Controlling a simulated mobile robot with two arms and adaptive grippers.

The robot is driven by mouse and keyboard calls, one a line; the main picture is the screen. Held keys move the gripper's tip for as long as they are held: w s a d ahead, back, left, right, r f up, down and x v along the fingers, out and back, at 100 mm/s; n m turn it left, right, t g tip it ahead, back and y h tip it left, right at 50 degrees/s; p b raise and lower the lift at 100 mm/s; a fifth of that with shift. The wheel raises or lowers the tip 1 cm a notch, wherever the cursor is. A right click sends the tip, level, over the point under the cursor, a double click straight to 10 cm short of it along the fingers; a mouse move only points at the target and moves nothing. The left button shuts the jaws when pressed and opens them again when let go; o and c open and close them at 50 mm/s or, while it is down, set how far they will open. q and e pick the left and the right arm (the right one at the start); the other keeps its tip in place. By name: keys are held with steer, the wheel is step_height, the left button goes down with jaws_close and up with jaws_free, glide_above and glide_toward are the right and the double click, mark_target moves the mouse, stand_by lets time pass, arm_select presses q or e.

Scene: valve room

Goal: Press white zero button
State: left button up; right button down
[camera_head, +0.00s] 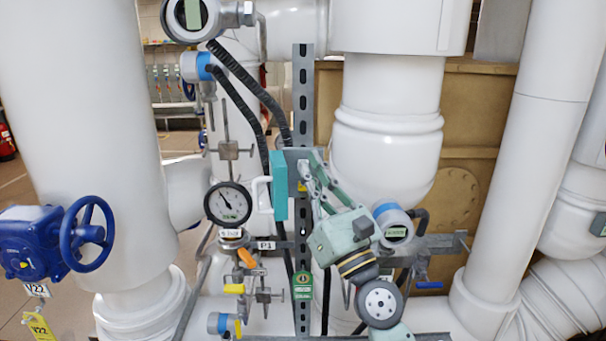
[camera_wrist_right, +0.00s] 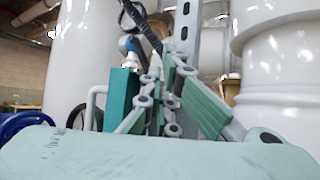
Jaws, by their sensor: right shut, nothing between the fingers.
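A teal box (camera_head: 279,185) with a white handle (camera_head: 262,195) on its left side is mounted by the slotted metal rail in the head view. The box also shows in the wrist view (camera_wrist_right: 120,97), left of my fingers. My right gripper (camera_head: 311,163) reaches up from the lower right, its fingers just right of the box by a grey plate. The fingers are shut and empty; whether they touch anything I cannot tell. In the wrist view the right gripper (camera_wrist_right: 160,72) points up toward the rail. I cannot make out a white zero button in either view. My left gripper is not in view.
A pressure gauge (camera_head: 228,204) sits left of the box. A blue handwheel valve (camera_head: 88,235) is at the far left. The slotted rail (camera_head: 303,90), black hoses and large white pipes (camera_head: 386,150) crowd the space around my right arm.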

steer(key=shift+w+b, duration=0.3)
steer(key=shift+w, duration=0.65)
steer(key=shift+w, duration=0.2)
stand_by(0.7)
steer(key=shift+w, duration=0.25)
steer(key=shift+w+b, duration=0.45)
steer(key=shift+b, duration=0.15)
stand_by(0.5)
steer(key=shift+s+r, duration=0.1)
steer(key=shift+s, duration=0.05)
steer(key=shift+s+p, duration=0.65)
steer(key=shift+s, duration=0.15)
